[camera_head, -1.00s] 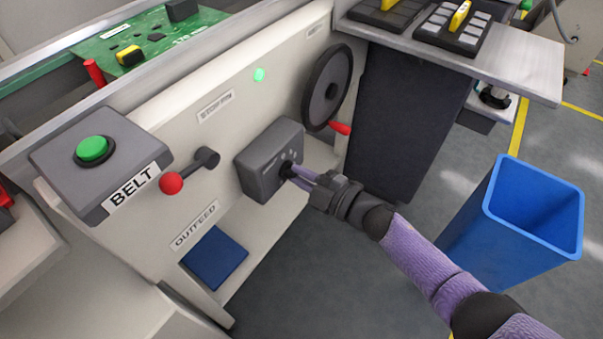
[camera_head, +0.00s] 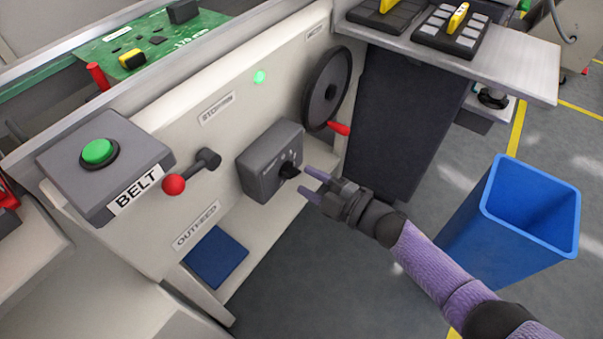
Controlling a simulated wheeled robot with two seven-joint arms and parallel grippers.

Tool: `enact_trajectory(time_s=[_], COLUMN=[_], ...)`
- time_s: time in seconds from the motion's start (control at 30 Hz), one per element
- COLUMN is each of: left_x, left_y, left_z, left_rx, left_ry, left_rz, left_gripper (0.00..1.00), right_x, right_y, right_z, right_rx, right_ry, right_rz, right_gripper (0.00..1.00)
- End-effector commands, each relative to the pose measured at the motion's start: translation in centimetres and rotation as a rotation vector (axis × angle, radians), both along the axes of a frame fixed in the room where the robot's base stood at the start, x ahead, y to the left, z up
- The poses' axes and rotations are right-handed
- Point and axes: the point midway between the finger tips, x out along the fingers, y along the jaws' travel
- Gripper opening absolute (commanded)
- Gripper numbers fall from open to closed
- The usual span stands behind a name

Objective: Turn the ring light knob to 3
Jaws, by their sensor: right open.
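A black rotary knob (camera_head: 289,171) sticks out of the face of a dark grey box (camera_head: 262,172) on the machine's pale front panel. Small light marks sit around the knob, too small to read, so I cannot tell its setting. My right gripper (camera_head: 308,183) is open and empty just right of the knob. Its two purple fingers point at the knob and stand apart from it. My left gripper is not in view.
A black handwheel (camera_head: 328,89) with a red handle is above right of the box. A red-ended lever (camera_head: 190,172) and a green BELT button (camera_head: 98,152) are to the left. A blue bin (camera_head: 520,215) stands right of my arm.

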Motion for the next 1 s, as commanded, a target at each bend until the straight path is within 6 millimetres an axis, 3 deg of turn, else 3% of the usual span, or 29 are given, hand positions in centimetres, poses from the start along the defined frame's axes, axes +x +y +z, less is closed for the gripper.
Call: enact_trajectory(time_s=[0.1,0.3,0.83,0.93,1.0], left_x=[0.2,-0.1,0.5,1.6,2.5], left_y=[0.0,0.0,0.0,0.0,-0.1], left_z=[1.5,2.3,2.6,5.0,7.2], left_rx=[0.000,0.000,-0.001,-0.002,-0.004], left_ry=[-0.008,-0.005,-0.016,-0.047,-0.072], left_rz=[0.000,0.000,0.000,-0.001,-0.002], left_gripper=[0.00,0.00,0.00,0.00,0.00], right_x=[-1.9,-4.0,-4.5,-6.0,-9.8], right_y=[-2.7,-5.5,-6.3,-9.0,-12.2], right_z=[0.5,0.3,-0.2,-3.1,-7.2], right_rx=[-0.003,-0.001,0.002,0.015,0.011], right_ry=[0.000,0.000,0.030,0.265,0.528], right_rz=[-0.001,0.001,-0.031,-0.263,-0.501], right_gripper=[0.50,0.50,0.50,0.50,0.50])
